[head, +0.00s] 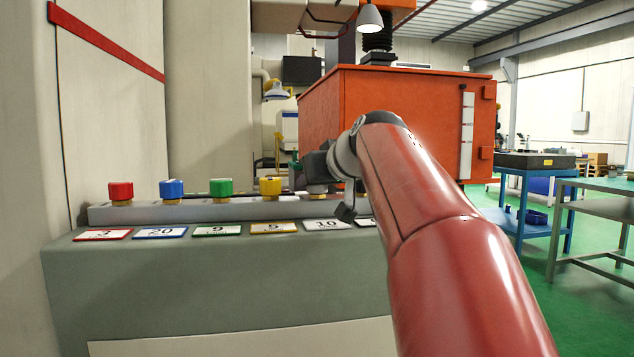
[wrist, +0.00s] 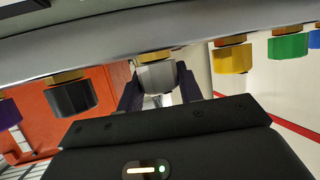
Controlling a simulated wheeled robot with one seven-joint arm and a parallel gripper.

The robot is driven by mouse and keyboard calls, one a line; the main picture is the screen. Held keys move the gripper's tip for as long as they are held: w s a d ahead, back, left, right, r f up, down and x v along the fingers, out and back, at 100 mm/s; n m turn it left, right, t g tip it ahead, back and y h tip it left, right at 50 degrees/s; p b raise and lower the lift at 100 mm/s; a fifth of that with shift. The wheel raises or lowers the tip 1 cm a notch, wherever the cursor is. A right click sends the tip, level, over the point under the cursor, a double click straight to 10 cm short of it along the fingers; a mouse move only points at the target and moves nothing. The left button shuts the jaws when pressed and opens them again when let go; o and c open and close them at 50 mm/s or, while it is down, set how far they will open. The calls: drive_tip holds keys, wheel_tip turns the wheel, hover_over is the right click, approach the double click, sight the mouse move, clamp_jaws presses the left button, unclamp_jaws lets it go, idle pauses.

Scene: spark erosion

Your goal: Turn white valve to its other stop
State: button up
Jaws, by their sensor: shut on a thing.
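The white valve (wrist: 157,75) shows as a pale grey-white knob on a brass stem in the wrist view, between the two fingers of my gripper (wrist: 160,92). My gripper is shut on it, one finger on each side. In the head view my gripper (head: 318,172) is at the valve row, left of the end of my red arm. The white valve is hidden there behind my gripper and wrist. I cannot tell at which stop the valve is.
Yellow (head: 270,187), green (head: 221,188), blue (head: 172,189) and red (head: 121,191) valves stand left of my gripper on a grey manifold (head: 150,213). A black valve (wrist: 72,97) neighbours the white one. An orange tank (head: 400,110) stands behind. Numbered plates lie in front.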

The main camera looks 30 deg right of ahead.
drive_tip(key=m+h, duration=0.3)
drive_tip(key=h, duration=0.1)
drive_tip(key=shift+m+g, duration=0.3)
drive_tip(key=shift+g, duration=0.1)
drive_tip(key=shift+m+g+h+b, duration=0.5)
drive_tip(key=shift+m+g+h, duration=0.8)
drive_tip(key=shift+m+h, duration=1.1)
drive_tip(key=shift+g, duration=0.3)
drive_tip(key=o, duration=1)
drive_tip(key=shift+v, duration=3.9)
drive_tip(key=shift+f, duration=0.15)
